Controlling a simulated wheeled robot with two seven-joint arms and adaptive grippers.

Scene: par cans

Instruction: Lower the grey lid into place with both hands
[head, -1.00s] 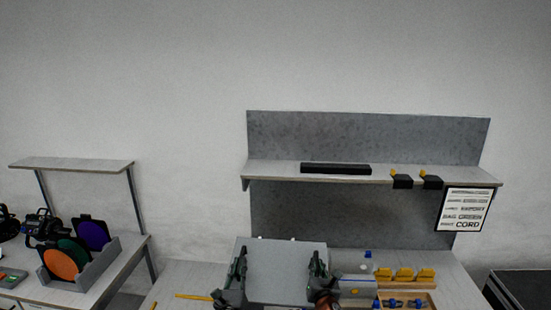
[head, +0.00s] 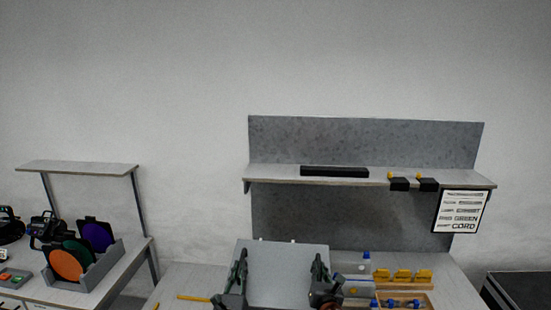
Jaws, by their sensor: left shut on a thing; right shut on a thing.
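The grey lid (head: 283,276) is a flat panel at the bottom middle of the head view. It appears tilted, its broad face turned toward me. My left gripper (head: 239,268) is shut on the lid's left edge. My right gripper (head: 319,268) is shut on its right edge. What lies under the lid is hidden by the lid and by the lower picture edge.
Right of the lid are a blue-capped bottle (head: 366,262), a grey box (head: 357,287), yellow pieces (head: 403,275) and a wooden tray (head: 426,298). A yellow stick (head: 194,298) lies on the left. A shelf (head: 275,173) spans behind.

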